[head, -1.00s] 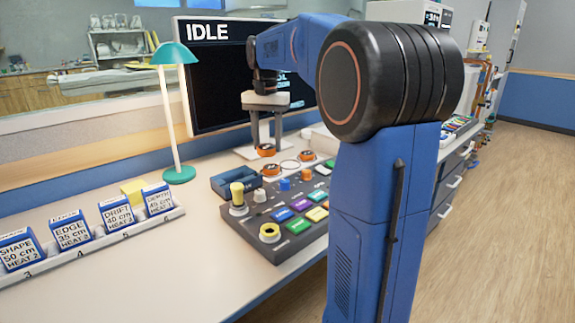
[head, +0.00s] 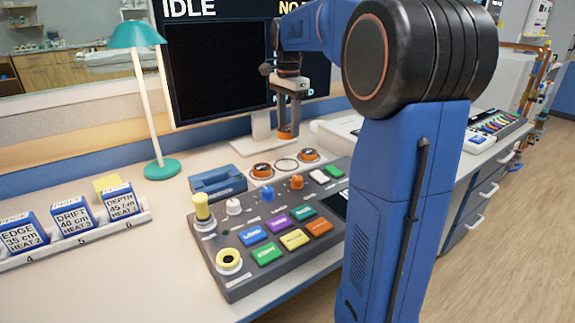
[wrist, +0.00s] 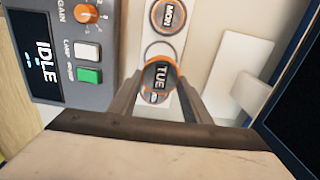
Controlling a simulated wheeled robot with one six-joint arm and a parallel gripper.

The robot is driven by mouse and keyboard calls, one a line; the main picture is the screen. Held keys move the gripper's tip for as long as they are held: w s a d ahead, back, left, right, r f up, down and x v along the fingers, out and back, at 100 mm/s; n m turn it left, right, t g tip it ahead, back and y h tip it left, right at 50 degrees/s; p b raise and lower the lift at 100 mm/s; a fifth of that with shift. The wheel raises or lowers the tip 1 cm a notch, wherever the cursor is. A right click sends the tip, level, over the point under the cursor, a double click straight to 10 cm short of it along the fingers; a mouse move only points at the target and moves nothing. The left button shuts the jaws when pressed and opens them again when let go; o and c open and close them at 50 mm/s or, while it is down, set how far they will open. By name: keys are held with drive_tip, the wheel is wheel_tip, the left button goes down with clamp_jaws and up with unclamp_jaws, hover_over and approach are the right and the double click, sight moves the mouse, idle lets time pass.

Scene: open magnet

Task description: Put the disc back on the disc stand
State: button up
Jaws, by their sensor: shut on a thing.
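My gripper (wrist: 158,92) is shut on an orange-rimmed dark disc marked TUE (wrist: 156,72). In the head view my gripper (head: 287,134) points down and holds the disc (head: 288,130) above the table, behind the disc stand in the picture. The disc stand (head: 274,177) is a white strip at the back of the control panel. Two orange discs sit on it, one at the left (head: 262,170) and one at the right (head: 308,155), with an empty ring (head: 286,165) between them. In the wrist view the MON disc (wrist: 168,14) and the ring (wrist: 155,48) lie beyond the held disc.
The control panel (head: 265,275) with knobs and coloured buttons is in front of the stand. A blue block (head: 217,182) lies left of the stand. A monitor (head: 215,75) stands behind, and a teal lamp (head: 162,168) stands left. Labelled blue blocks (head: 72,218) line the left rail.

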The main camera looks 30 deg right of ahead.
drive_tip(key=shift+f, duration=5.05)
drive_tip(key=shift+f, duration=0.1)
drive_tip(key=o, duration=1.1)
wheel_tip(320, 180, up, 12)
drive_tip(key=shift+r, duration=0.15)
